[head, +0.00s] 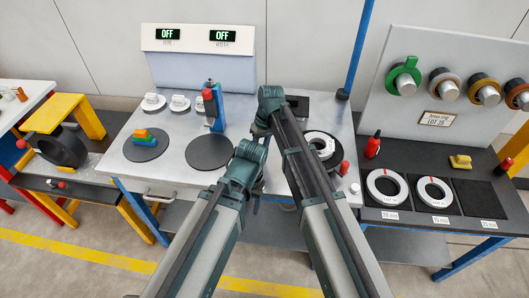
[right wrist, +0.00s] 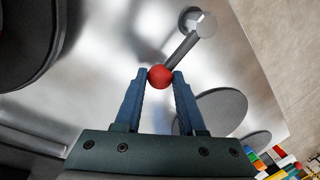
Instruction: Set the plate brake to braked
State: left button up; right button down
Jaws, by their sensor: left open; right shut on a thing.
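The plate brake shows in the right wrist view as a dark lever (right wrist: 181,51) with a red ball knob (right wrist: 160,77) at its end and a grey pivot (right wrist: 204,24) beyond. My right gripper (right wrist: 159,79) has its two blue fingers shut on the red ball. The lever slants from the ball up to the right in that view. In the head view I cannot make out this lever, and my arms cover part of the bench there. My left gripper (head: 250,152) is open and empty above the middle of the bench.
The steel bench (head: 170,168) carries dark round plates (head: 209,151), one with coloured blocks (head: 144,136). A panel with two OFF displays (head: 200,40) stands behind.

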jog(key=shift+s+a+n, duration=0.1)
jog(key=shift+a+n, duration=1)
jog(key=shift+n, duration=0.4)
jog(key=c, duration=0.5)
grip_release()
jog(key=shift+r, duration=0.1)
jog(key=r+p, duration=0.4)
jog(key=w+d+r+p, duration=0.1)
jog(key=r+p, duration=0.4)
jog(key=w+r+p, duration=0.1)
jog(key=r+p, duration=0.3)
jog(key=shift+d+r+p, duration=0.2)
jog(key=shift+d+p, duration=0.1)
jog(key=shift+d, duration=0.05)
